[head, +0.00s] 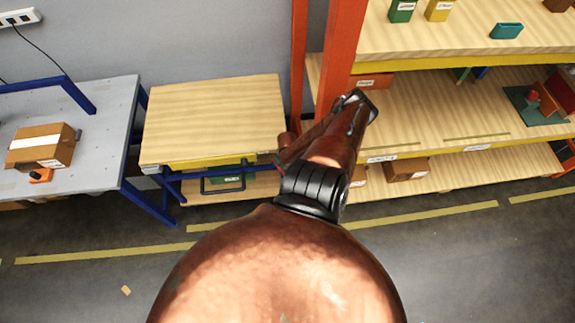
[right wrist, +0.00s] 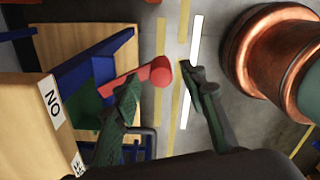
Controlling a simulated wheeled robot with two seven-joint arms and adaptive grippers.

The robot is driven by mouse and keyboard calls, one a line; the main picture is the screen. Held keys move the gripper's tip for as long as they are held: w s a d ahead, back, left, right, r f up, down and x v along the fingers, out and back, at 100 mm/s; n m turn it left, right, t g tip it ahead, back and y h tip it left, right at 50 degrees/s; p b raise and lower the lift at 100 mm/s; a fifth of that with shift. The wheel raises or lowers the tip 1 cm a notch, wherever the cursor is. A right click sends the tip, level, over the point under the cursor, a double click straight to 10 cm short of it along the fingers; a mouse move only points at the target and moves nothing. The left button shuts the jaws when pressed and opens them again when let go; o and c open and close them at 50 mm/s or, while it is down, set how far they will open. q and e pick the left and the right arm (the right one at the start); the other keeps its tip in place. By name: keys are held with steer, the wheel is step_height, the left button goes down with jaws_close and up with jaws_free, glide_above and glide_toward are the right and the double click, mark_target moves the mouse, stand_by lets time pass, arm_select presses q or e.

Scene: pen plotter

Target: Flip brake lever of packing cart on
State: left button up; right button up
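The red brake lever (right wrist: 140,77) shows in the right wrist view, with a round knob at its right end. The packing cart (right wrist: 30,110) stands at its left, with a light wooden side bearing a label that reads "NO" and a second label cut off below. My right gripper (right wrist: 160,74) is open, its two dark fingers apart, with the lever's knob in line between their tips. The knob appears nearer the left finger; contact cannot be told. In the head view my arm covers the lever area, and the cart's wooden top (head: 215,115) stands left of it. My left gripper is out of view.
An orange-framed shelf (head: 450,95) with boxes stands to the right in the head view. A grey table (head: 100,120) with a cardboard box (head: 45,147) is on the left.

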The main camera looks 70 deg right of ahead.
step_height(320, 180, up, 10)
steer(key=shift+f, duration=0.25)
stand_by(0.5)
